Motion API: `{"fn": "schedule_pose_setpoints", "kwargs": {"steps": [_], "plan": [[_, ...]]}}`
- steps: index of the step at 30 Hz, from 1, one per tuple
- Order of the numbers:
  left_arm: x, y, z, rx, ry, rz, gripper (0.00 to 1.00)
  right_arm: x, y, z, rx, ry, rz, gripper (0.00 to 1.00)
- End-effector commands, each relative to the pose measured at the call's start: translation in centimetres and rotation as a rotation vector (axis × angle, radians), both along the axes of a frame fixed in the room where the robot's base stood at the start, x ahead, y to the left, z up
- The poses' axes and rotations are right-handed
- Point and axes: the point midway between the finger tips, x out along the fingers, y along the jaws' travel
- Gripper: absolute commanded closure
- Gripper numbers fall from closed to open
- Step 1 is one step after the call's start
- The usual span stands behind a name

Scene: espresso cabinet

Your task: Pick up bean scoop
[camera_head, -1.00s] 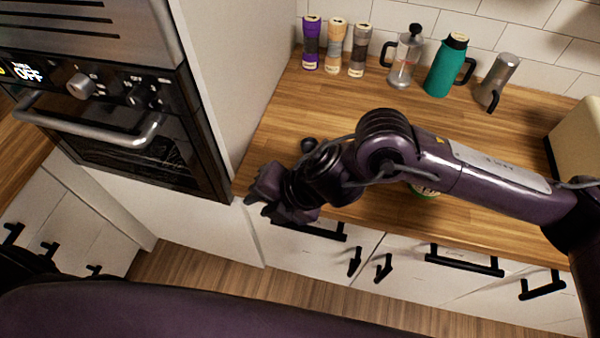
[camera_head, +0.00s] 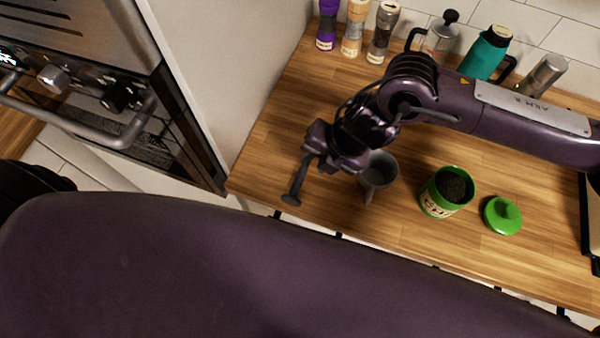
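A grey round cup with a short handle (camera_head: 378,170) stands on the wooden counter and looks like the bean scoop. My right gripper (camera_head: 318,178) is just left of it, above the counter. A dark slim part with a rounded end reaches down and left from the gripper; I cannot tell whether it is a finger or a held tool. The hand hides its other finger, so I cannot tell open from shut. An open green can (camera_head: 436,200) with dark contents stands right of the cup. My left gripper is not in view.
A green lid (camera_head: 503,215) lies right of the can. Spice grinders (camera_head: 354,28), a French press (camera_head: 440,38) and a teal jug (camera_head: 486,54) stand along the back wall. An oven (camera_head: 90,90) is at the left. The counter's front left is clear.

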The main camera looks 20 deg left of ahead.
Motion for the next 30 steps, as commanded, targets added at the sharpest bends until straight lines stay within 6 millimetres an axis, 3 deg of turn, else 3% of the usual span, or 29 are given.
{"fn": "schedule_pose_setpoints", "kwargs": {"steps": [3,7,12,19,26,30], "plan": [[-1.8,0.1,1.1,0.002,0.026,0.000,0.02,-0.2,0.7,-0.9,0.000,0.001,0.000,0.73],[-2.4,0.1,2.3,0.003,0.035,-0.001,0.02,-0.5,1.5,-2.7,-0.002,0.000,-0.001,0.73],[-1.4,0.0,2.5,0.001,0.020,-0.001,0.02,-0.4,2.2,-4.6,0.001,-0.001,-0.001,0.73],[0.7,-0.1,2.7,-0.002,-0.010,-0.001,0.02,-0.3,2.3,-4.9,0.002,-0.002,-0.001,0.73],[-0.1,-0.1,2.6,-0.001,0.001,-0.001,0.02,-0.3,2.3,-4.9,0.002,-0.002,-0.001,1.00],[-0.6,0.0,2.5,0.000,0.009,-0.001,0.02,-0.3,2.3,-4.8,0.002,-0.002,-0.001,1.00]]}}
